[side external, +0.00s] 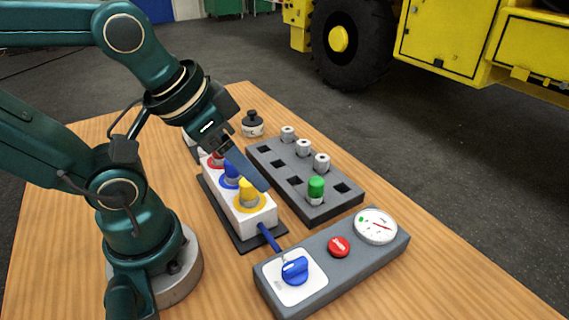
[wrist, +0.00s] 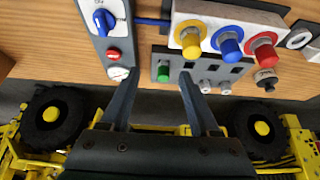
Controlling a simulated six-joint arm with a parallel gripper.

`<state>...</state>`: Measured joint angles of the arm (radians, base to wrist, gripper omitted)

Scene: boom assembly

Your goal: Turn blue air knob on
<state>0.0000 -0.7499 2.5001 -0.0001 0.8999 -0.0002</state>
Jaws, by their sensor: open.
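The blue air knob (side external: 294,270) sits on a white plate at the near left end of a grey control panel (side external: 330,285). In the wrist view the knob (wrist: 103,20) is at the upper left, with lettering by it that is too small to read surely. My gripper (side external: 262,182) is above the white block and the yellow knob, up and left of the blue air knob and apart from it. In the wrist view my gripper (wrist: 156,78) shows two spread fingers with nothing between them. It is open and empty.
The panel also carries a red button (side external: 339,246) and a round gauge (side external: 376,226). A blue hose (side external: 269,237) joins it to the white block (side external: 240,207) with yellow, blue and red knobs. A dark slotted tray (side external: 330,205) holds a green-topped part (side external: 316,188) and several grey parts.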

